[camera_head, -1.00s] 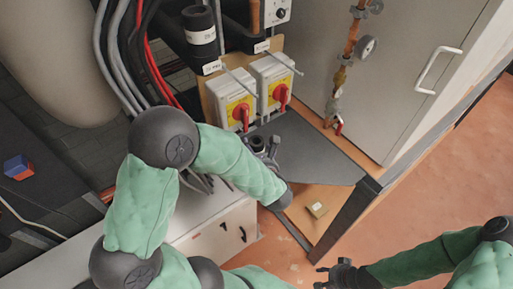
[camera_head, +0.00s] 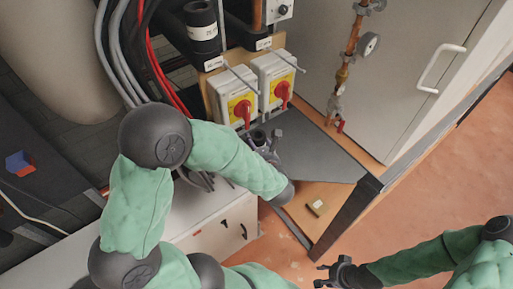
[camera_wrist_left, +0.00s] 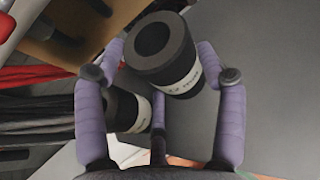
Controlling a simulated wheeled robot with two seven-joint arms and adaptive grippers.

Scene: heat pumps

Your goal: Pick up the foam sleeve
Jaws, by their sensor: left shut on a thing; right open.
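A foam sleeve (camera_wrist_left: 168,60), a short black hollow cylinder with a white printed label, fills the space between my left fingertips in the left wrist view. My left gripper (camera_wrist_left: 165,75) is shut on it, with purple fingers on either side. In the head view the sleeve (camera_head: 259,137) is small and partly hidden by my left gripper (camera_head: 265,146), above the dark grey shelf. A second black labelled cylinder (camera_wrist_left: 130,108) shows behind my left finger in the wrist view. My right gripper (camera_head: 340,273) is open and empty at the bottom, away from the sleeve.
Two isolator boxes with red handles (camera_head: 235,97) (camera_head: 278,82) stand just behind my left gripper. A larger black sleeve (camera_head: 202,28) is upright at the back. The grey shelf (camera_head: 315,155) has clear room to the right.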

